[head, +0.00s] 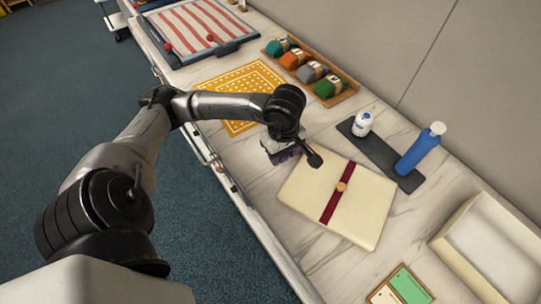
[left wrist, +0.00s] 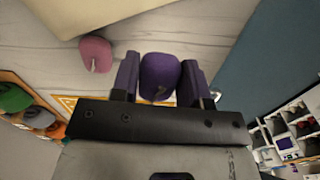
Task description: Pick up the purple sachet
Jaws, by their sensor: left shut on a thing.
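The purple sachet (left wrist: 160,76) sits between the two fingers of my left gripper (left wrist: 160,80) in the left wrist view, and the gripper is shut on it. In the head view my left gripper (head: 283,151) is over the marble counter, just left of the cream folder with a dark red band. There the sachet is mostly hidden by the gripper. A pink sachet-like piece (left wrist: 95,53) lies on the counter beside the gripper in the left wrist view. My right gripper is not in view.
The cream folder (head: 368,208) lies to the right. Behind it a dark mat (head: 382,155) bears a white bottle (head: 362,124) and a blue bottle (head: 421,149). A yellow patterned mat (head: 232,88), a wooden tray (head: 347,96) of coloured bundles and a pale open box (head: 450,254) are also on the counter.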

